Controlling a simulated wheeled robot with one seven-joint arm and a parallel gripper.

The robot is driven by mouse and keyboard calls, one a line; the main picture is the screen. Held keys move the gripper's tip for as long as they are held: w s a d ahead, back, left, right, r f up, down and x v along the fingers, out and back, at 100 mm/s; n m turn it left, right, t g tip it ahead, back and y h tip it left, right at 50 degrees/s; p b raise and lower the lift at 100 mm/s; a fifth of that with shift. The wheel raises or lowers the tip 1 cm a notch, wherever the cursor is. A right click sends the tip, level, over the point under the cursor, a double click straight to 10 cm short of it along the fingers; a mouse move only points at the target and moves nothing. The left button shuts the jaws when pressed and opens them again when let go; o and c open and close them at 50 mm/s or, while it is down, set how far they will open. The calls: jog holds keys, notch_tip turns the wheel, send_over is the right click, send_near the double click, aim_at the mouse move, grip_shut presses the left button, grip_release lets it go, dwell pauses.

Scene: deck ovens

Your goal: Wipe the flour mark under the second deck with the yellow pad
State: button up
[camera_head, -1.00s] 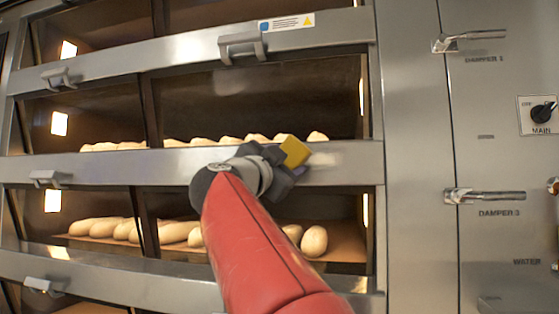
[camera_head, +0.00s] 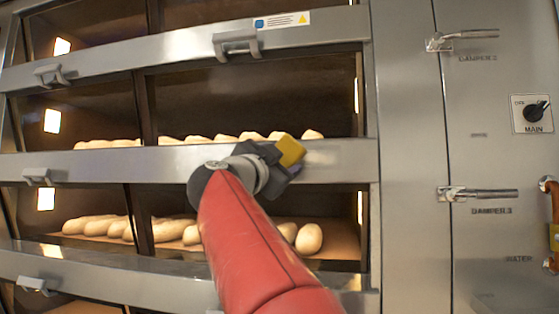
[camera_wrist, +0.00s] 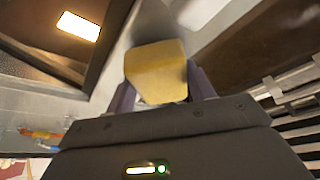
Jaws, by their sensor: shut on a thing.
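My gripper (camera_head: 278,160) is shut on the yellow pad (camera_head: 290,150) in front of the steel rail (camera_head: 90,163) below the second row of loaves in the head view. In the wrist view the yellow pad (camera_wrist: 156,72) sits between the two fingers, with the steel face close behind it. I cannot tell whether the pad touches the rail. A pale whitish smear, likely the flour mark (camera_head: 322,157), shows on the rail just right of the pad. Part of it may be hidden behind the pad and gripper.
Bread loaves (camera_head: 240,137) lie behind the rail, with more loaves (camera_head: 95,226) on the deck below. Grey handles (camera_head: 237,42) stick out from the rails. To the right are damper levers (camera_head: 478,194) and a main switch (camera_head: 533,113) on a steel panel.

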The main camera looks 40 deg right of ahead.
aim_at(296, 162)
jog(key=shift+w+d, duration=0.5)
jog(key=shift+d, duration=0.05)
jog(key=shift+s+d, duration=1.15)
jog(key=shift+s, duration=0.3)
jog(key=shift+s+d, duration=2.6)
jog(key=shift+s, duration=0.05)
jog(key=shift+w+a+f, duration=0.1)
jog(key=shift+w+a, duration=0.7)
jog(key=shift+w, duration=0.15)
jog(key=shift+w+a, duration=0.75)
jog(key=shift+w, duration=0.2)
jog(key=shift+w+a, duration=2.3)
jog(key=shift+s, duration=0.1)
